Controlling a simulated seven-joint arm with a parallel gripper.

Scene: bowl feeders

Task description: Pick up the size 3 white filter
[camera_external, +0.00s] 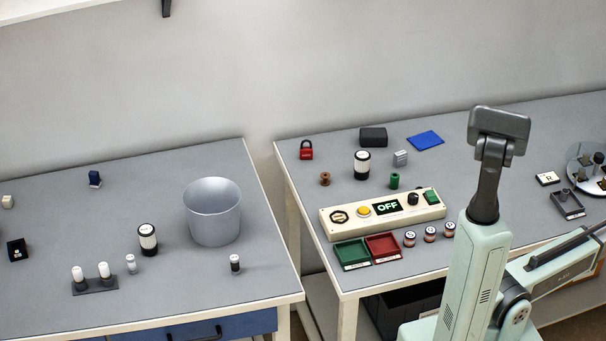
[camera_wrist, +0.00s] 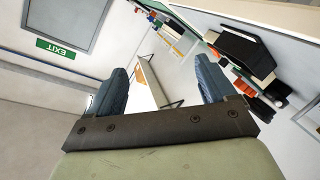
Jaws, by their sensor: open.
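Several white-and-black cylinders that could be filters show in the external view; no size marks are readable, so I cannot tell which is size 3. On the left table are a larger one (camera_external: 147,240), a pair on a dark holder, left (camera_external: 78,275) and right (camera_external: 104,270), a small pale one (camera_external: 131,263) and a small black-and-white one (camera_external: 235,263). Another large one (camera_external: 362,165) stands on the right table. In the wrist view my gripper (camera_wrist: 161,88) is open and empty, its two blue-grey fingers wide apart, away from the cylinders. I cannot make out its fingers in the external view.
A grey bucket (camera_external: 213,223) stands on the left table (camera_external: 50,190). The right table holds a control panel (camera_external: 340,225) reading OFF, a green tray (camera_external: 351,253), a red tray (camera_external: 382,246) and several small parts. A gap separates the tables. My arm rises before the right table.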

